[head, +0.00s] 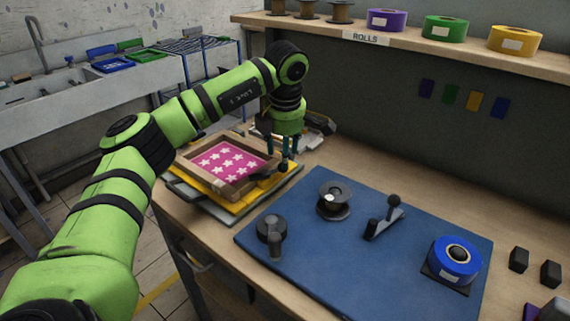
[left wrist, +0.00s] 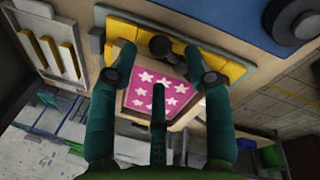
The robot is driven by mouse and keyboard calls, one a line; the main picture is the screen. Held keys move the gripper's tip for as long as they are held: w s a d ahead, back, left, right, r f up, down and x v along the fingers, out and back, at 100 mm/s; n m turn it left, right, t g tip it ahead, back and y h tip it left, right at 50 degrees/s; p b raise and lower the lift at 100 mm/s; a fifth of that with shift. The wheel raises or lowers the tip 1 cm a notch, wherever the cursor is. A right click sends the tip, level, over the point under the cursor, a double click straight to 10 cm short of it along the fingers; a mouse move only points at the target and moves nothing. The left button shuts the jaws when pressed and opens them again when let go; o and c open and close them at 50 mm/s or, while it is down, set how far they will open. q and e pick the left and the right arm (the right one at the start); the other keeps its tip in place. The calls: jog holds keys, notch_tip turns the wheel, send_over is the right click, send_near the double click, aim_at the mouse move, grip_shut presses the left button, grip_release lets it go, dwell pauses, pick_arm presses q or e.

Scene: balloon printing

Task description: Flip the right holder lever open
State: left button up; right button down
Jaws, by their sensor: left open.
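The pink screen with white stars (head: 228,163) lies in a wooden frame on a yellow board (head: 258,191), at the back left of the bench. A dark holder lever (head: 266,176) sits at the frame's right edge. In the left wrist view, a dark knobbed lever (left wrist: 160,45) shows at the frame's edge, beyond and between the fingertips; it looks like the same lever. My left gripper (head: 284,164) points down just above and beside this edge. It is open, its fingers (left wrist: 160,80) spread and empty. I cannot tell if a finger touches the lever. My right gripper is out of view.
A blue mat (head: 305,276) in front holds a grey spool (head: 333,200), a black crank (head: 271,231), a knobbed lever (head: 385,216) and a blue roll (head: 455,262). A shelf (head: 400,39) with rolls runs along the back. Dark blocks (head: 519,260) lie at right.

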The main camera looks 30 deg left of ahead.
pick_arm(q)
jog(key=shift+w+a+f, duration=0.15)
jog(key=shift+w+f, duration=0.05)
jog(key=shift+f, duration=0.95)
jog(key=shift+w+a+f, duration=0.1)
jog(key=shift+w+f, duration=0.05)
jog(key=shift+f, duration=0.95)
grip_shut()
jog(key=shift+w+n+p, duration=0.1)
jog(key=shift+n+p, duration=0.2)
jog(key=shift+p, duration=0.1)
jog(key=n, duration=0.1)
jog(key=a+n+p, duration=0.1)
jog(key=n, duration=0.1)
jog(key=shift+w+r, duration=0.15)
jog(key=shift+w, duration=0.2)
jog(key=shift+w+a+n+g+y+p, duration=0.15)
jog(key=shift+a+n+g+p, duration=0.15)
jog(key=shift+n, duration=0.5)
jog(key=shift+w+a+n+g+y+p, duration=0.15)
jog(key=shift+a+n+p, duration=0.25)
jog(key=shift+n, duration=0.4)
jog(key=shift+s, duration=0.1)
